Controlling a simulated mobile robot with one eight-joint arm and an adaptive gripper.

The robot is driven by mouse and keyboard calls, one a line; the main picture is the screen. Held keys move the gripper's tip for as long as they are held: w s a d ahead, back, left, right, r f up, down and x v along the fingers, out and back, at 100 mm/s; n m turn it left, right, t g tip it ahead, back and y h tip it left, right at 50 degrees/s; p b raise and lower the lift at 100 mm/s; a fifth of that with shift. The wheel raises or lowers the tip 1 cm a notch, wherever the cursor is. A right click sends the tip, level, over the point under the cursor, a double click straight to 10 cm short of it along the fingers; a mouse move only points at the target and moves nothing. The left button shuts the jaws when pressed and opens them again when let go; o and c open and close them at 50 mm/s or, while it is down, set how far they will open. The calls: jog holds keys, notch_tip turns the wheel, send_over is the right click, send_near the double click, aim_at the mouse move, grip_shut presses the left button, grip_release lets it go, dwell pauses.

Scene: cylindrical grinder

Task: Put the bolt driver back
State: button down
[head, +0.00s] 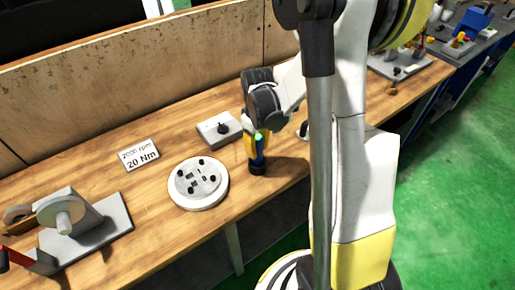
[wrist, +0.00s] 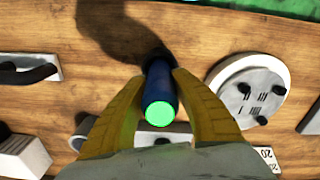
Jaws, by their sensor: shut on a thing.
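The bolt driver (head: 259,158) is a blue upright tool with a green top and a black lower end. My gripper (head: 256,148) is shut on it, with yellow fingers on both sides. In the wrist view the driver (wrist: 160,92) sits between the fingers (wrist: 162,80), green end toward the camera. It is over the wooden bench, right of the round white plate, near the front edge. I cannot tell whether its lower end touches the bench. No holder for the driver is clearly identifiable.
The round plate with black bolts (head: 198,183) lies left of the driver. A grey block with a black knob (head: 220,129) is behind it. A sign reading 2000 rpm, 20 Nm (head: 139,155) lies farther left. A grey wheel fixture (head: 85,225) stands at far left.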

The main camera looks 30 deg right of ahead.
jog(key=c, duration=1.1)
grip_release()
jog(key=shift+r, duration=0.1)
notch_tip(320, 180, up, 11)
jog(key=p, duration=0.3)
jog(key=shift+p, duration=0.4)
jog(key=shift+a+r, duration=0.15)
jog(key=shift+r, duration=0.55)
jog(key=s+a+r+m+t, duration=0.3)
jog(key=s+a+r+t, duration=0.4)
jog(key=a, duration=0.6)
jog(key=shift+s+r, duration=1.3)
jog(key=shift+s, duration=0.6)
jog(key=shift+a, duration=0.1)
